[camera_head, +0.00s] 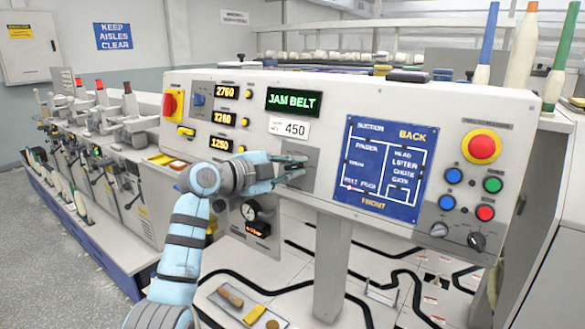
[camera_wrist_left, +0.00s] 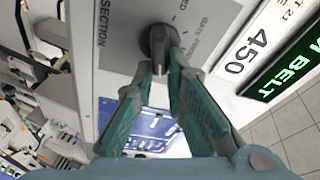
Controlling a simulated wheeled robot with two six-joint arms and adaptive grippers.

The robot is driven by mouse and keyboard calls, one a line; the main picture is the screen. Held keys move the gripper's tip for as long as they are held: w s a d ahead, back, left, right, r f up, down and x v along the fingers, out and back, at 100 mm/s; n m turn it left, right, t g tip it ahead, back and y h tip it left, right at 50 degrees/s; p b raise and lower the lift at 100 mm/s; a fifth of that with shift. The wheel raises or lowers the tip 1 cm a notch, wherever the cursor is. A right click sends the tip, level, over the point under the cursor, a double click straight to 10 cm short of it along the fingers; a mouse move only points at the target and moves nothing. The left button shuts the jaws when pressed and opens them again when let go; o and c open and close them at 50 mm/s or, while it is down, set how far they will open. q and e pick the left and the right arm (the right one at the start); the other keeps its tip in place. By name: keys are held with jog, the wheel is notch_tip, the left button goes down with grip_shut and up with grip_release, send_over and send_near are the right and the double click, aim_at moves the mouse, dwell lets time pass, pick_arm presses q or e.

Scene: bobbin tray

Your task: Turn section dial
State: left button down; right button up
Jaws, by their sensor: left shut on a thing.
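The section dial (camera_wrist_left: 157,42) is a dark round knob on a grey plate marked "SECTION" in the left wrist view. Small position labels are printed around it, some cut off or hard to read. My left gripper (camera_wrist_left: 162,72) has its two teal fingers closed on the dial's grip. In the head view my left gripper (camera_head: 290,169) reaches the console front below the "450" label, and its fingers mostly hide the dial. I cannot read which position the dial points to. My right gripper is not in view.
The white console (camera_head: 350,100) carries a green "JAM BELT" display (camera_head: 293,102), a blue diagram panel (camera_head: 384,168) and a red emergency button (camera_head: 482,147) with coloured buttons at right. A small tray (camera_head: 243,308) of pieces lies below. Machinery with bobbins lines the left.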

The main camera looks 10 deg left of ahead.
pick_arm(q)
jog(key=shift+f+m, duration=0.2)
jog(key=shift+m, duration=0.7)
jog(key=shift+g, duration=0.3)
jog(key=c, duration=1.6)
grip_release()
jog(key=v, duration=1.2)
